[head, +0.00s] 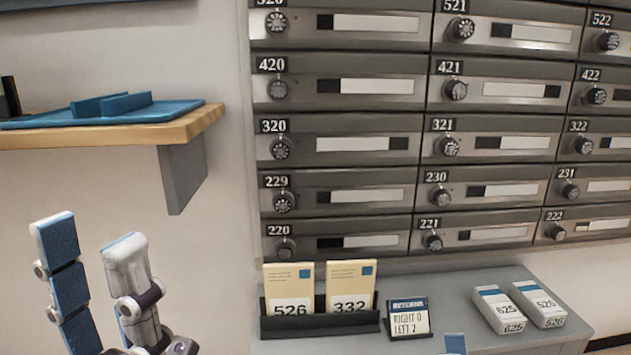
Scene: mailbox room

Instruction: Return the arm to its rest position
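My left gripper (88,243) is at the lower left of the head view, with its two fingers pointing up and spread apart. Nothing is between them. It appears in front of the bare wall, below the wooden shelf (165,130) and left of the grey counter (520,335). A small blue tip at the bottom edge, right of centre, looks like a fingertip of my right gripper (454,344). The rest of it is out of the picture, so its opening is hidden.
Grey mailboxes (345,180) with numbered dials fill the wall. The counter holds a black rack (320,327) with cards 526 and 332, a returns sign (409,318) reading "RIGHT 0 LEFT 2", and two white boxes, 625 (498,309) and 526 (538,304). A blue tray (60,119) lies on the shelf.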

